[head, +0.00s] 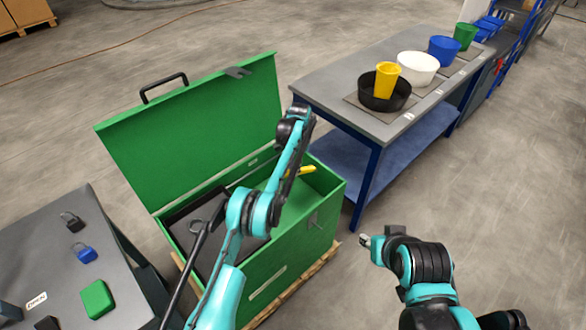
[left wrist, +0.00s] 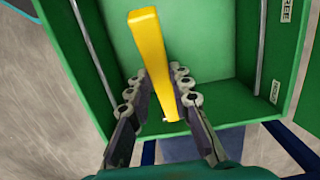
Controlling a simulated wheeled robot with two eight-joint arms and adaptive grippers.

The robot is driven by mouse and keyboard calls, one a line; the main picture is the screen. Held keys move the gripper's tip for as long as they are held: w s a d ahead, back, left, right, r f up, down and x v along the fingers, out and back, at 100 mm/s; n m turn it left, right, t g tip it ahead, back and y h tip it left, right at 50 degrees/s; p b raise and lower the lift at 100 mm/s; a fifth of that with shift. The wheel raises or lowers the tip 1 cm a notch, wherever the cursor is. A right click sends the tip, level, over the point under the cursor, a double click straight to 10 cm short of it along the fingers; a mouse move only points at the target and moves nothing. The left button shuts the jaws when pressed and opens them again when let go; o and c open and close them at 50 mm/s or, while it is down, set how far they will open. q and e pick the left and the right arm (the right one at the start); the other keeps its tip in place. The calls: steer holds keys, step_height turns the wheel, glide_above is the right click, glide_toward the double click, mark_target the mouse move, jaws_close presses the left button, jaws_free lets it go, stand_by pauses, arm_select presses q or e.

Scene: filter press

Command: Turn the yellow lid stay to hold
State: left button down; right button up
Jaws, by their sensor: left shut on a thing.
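The yellow lid stay (left wrist: 152,50) is a flat bar that runs up and slightly left in the left wrist view. My left gripper (left wrist: 157,78) has a finger on each side of it and is shut on it. In the head view only a short end of the stay (head: 305,170) shows inside the right part of the green box (head: 325,205); my left arm hides the rest and most of the gripper. The green lid (head: 195,125) stands open. My right gripper (head: 366,241) is over the floor right of the box, away from the stay; its jaw opening is unclear.
A grey table (head: 60,250) with padlocks and a green block stands at the left. A workbench (head: 330,90) with several tubs stands at the back right. A label reading FREE (left wrist: 287,10) and another label (left wrist: 275,92) are at the right in the wrist view.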

arm_select(q)
steer(key=c, duration=1.4)
jaws_free()
steer(key=shift+o, duration=0.2)
step_height(320, 180, up, 10)
